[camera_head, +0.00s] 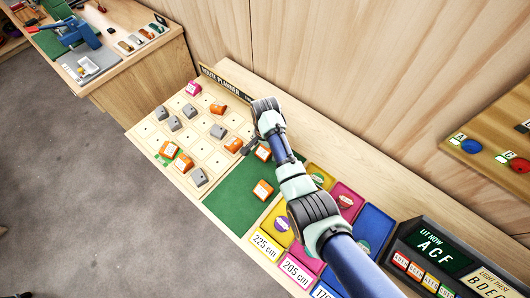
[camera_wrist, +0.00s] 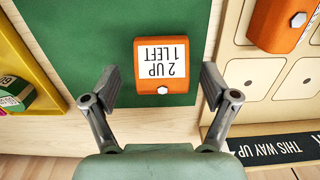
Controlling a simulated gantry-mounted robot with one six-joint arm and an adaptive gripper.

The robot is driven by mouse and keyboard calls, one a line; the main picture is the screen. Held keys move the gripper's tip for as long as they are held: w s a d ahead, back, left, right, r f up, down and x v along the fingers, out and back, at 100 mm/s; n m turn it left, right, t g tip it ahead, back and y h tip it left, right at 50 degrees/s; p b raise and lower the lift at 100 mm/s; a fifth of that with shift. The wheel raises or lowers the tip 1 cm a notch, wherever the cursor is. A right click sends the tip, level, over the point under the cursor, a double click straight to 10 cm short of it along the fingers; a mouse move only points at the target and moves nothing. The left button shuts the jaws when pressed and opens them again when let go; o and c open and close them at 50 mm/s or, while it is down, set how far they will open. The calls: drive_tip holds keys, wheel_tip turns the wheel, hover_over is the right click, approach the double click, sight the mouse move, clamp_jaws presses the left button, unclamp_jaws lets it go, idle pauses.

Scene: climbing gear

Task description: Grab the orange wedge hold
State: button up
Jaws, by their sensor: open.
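An orange wedge hold (camera_wrist: 145,65) with a white label reading "2 UP 1 LEFT" lies on a green mat (camera_wrist: 90,40). In the head view this appears to be the orange hold (camera_head: 263,154) at the mat's far end, partly hidden by my arm. In the wrist view my open gripper (camera_wrist: 160,82) has one finger on each side of the hold's near part. A gap shows on both sides, and the gripper holds nothing. Another orange hold (camera_head: 263,189) lies nearer the front of the mat.
Left of the mat, a pale board (camera_head: 205,152) carries several grey and orange holds and one pink one. Coloured trays, including a yellow one (camera_head: 262,225), stand at right. A dark display box (camera_head: 440,262) stands further right. A wooden wall rises behind.

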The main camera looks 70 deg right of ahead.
drive_tip(key=shift+w+f, duration=0.1)
drive_tip(key=shift+f, duration=0.3)
drive_tip(key=c, duration=1.3)
drive_tip(key=shift+o, duration=0.2)
wheel_tip(320, 180, up, 20)
drive_tip(key=p, duration=0.8)
